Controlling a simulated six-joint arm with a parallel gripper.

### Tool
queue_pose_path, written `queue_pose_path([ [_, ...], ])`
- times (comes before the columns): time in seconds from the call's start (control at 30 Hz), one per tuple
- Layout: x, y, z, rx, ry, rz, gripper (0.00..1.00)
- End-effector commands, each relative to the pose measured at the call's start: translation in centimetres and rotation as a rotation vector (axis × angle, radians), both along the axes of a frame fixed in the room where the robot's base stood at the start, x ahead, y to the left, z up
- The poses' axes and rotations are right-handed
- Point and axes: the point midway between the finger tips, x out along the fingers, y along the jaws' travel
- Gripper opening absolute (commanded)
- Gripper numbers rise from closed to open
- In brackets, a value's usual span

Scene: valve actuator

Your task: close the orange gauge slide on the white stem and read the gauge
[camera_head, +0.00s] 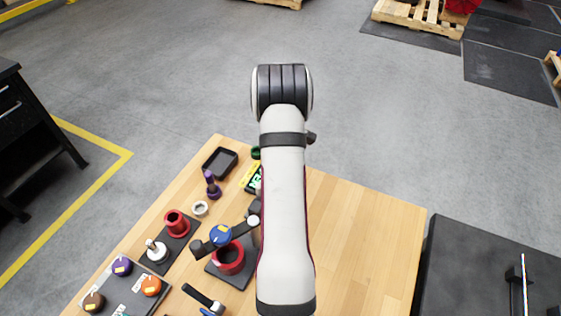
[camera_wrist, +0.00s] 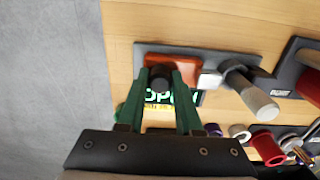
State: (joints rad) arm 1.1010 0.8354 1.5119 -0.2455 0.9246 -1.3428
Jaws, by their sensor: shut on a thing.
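In the wrist view, the orange gauge slide (camera_wrist: 186,66) lies on a dark base plate (camera_wrist: 215,54). My gripper (camera_wrist: 162,74), with green fingers, is shut on the slide's dark round knob (camera_wrist: 160,84). A display with bright green letters, seemingly "OPEN" (camera_wrist: 186,97), shows between and behind the fingers, partly covered by them and the knob. In the head view, my arm hides the gripper and slide; only part of the green-lettered display (camera_head: 255,180) shows.
In the head view, a red cup (camera_head: 177,223), a white ring (camera_head: 200,208), a purple peg (camera_head: 212,186) and a black tray (camera_head: 220,162) stand left of my arm. A blue-topped part (camera_head: 220,235) sits close to it. The wooden table (camera_head: 365,240) is clear on the right.

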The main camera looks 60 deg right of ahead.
Motion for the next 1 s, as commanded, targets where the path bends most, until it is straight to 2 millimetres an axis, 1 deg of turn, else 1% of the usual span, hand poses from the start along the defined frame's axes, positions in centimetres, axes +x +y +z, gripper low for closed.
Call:
queue_pose_path([
  [0.03, 0.1, 0.8, 0.0, 0.002, 0.0, 0.003, 0.03],
  [0.13, 0.1, 1.9, 0.0, 0.002, -0.001, 0.002, 0.03],
  [0.2, 0.1, 2.2, 0.0, 0.002, -0.001, 0.002, 0.03],
  [0.43, 0.1, 2.2, 0.0, 0.002, -0.001, 0.001, 0.03],
  [0.47, 0.1, 2.2, 0.0, 0.002, -0.001, 0.001, 0.38],
  [0.6, 0.1, 2.2, 0.0, 0.002, 0.0, 0.001, 0.63],
  [0.63, 0.1, 2.2, 0.0, 0.002, 0.0, 0.001, 0.64],
  [0.87, 0.0, 2.2, 0.0, 0.002, 0.0, 0.002, 0.64],
  [0.97, 0.1, 2.1, 0.5, 0.0, -0.001, 0.001, 0.64],
  [1.0, 0.1, 2.1, 1.0, -0.001, -0.002, 0.001, 0.64],
])
